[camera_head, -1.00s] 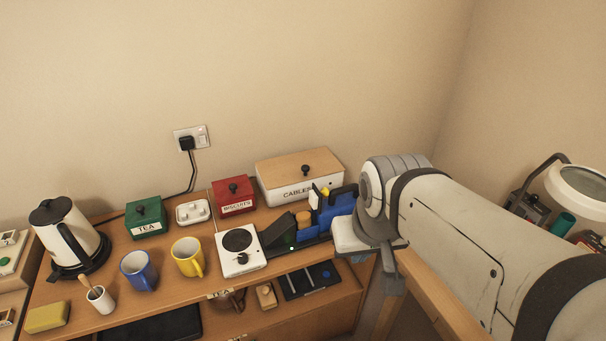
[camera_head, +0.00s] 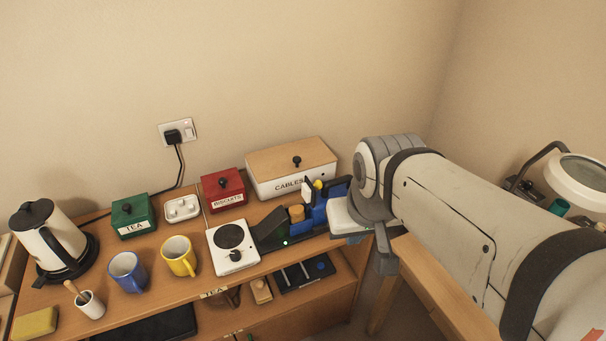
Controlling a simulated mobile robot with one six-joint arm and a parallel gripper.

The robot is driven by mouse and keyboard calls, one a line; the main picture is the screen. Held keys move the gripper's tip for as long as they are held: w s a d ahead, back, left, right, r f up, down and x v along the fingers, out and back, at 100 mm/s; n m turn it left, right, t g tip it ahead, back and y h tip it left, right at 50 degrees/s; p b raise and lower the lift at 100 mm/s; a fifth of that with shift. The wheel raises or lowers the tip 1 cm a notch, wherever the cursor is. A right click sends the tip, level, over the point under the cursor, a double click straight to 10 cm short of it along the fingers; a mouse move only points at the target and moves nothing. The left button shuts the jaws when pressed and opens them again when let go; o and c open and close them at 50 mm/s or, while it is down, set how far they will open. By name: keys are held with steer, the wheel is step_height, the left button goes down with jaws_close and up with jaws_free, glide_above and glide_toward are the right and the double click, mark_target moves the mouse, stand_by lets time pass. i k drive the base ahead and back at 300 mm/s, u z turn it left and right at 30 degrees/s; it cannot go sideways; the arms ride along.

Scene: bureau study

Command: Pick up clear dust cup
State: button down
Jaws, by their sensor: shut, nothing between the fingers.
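A dark, see-through wedge-shaped piece (camera_head: 270,230), which looks like the clear dust cup, lies near the front edge of the sideboard, right of the white hotplate. An orange-brown cylinder (camera_head: 297,213) and a blue body with black parts (camera_head: 319,211) stand right beside it. My arm reaches in from the lower right, and its white wrist is just right of the blue body. My gripper (camera_head: 385,263) shows as a grey part below the wrist, off the sideboard's right end. It is shut, empty and apart from the cup; its fingertips are hard to make out.
The hotplate (camera_head: 233,246) stands close left of the cup. Behind are the red biscuits box (camera_head: 223,190) and the cables box (camera_head: 291,170). Yellow (camera_head: 179,258) and blue (camera_head: 127,272) mugs and a kettle (camera_head: 46,238) stand left. A lower shelf holds a dark tray (camera_head: 303,275).

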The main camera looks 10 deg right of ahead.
mark_target(297, 210)
steer(key=k, duration=1.3)
steer(key=u, duration=0.4)
steer(key=i, duration=1.65)
steer(key=z, duration=0.5)
